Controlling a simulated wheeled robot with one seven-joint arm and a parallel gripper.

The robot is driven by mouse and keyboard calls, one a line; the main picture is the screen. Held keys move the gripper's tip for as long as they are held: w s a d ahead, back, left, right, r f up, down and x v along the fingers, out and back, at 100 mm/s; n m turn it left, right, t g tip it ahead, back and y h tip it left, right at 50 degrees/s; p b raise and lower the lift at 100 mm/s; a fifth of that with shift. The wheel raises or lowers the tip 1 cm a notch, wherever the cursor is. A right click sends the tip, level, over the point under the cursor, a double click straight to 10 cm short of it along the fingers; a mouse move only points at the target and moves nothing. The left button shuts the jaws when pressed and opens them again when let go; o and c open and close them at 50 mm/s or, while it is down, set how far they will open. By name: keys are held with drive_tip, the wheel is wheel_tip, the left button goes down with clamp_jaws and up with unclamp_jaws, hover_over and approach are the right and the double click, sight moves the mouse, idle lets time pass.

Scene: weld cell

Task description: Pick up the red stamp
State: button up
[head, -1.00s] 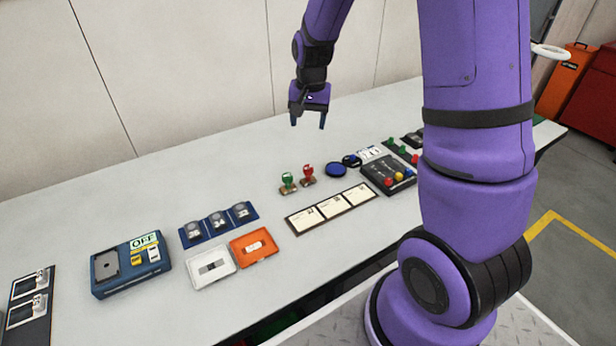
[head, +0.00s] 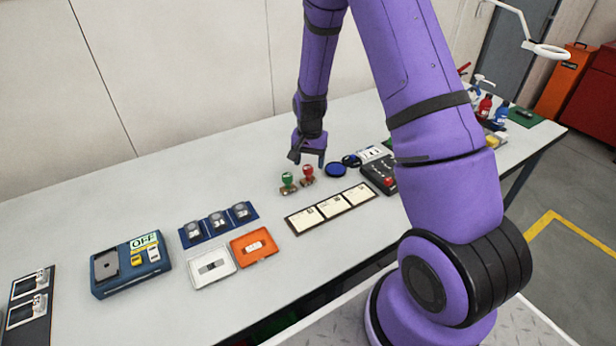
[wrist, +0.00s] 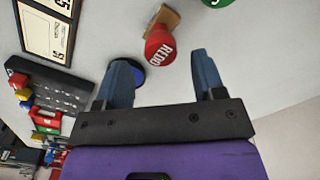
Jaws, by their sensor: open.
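The red stamp (head: 307,174) stands upright on the table beside a green-topped stamp (head: 288,182), which is to its left. In the wrist view the red stamp (wrist: 160,46) shows a round red top with white lettering and a wooden base, just beyond the fingertips. My gripper (head: 307,160) is just above and behind the red stamp in the head view. In the wrist view my gripper (wrist: 162,68) is open, its two blue fingers apart with nothing held. The green stamp's edge (wrist: 215,3) shows at the top of the wrist view.
A card strip (head: 331,209) lies in front. A dark button panel (head: 380,174) is further right. The table behind and left of the stamps is clear.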

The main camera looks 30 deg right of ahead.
sight(308, 168)
drive_tip(key=f, duration=0.3)
drive_tip(key=shift+s+a+f, duration=0.25)
drive_tip(key=shift+a+f, duration=0.05)
drive_tip(key=shift+a, duration=0.1)
drive_tip(key=shift+f, duration=0.7)
drive_tip(key=c, duration=0.6)
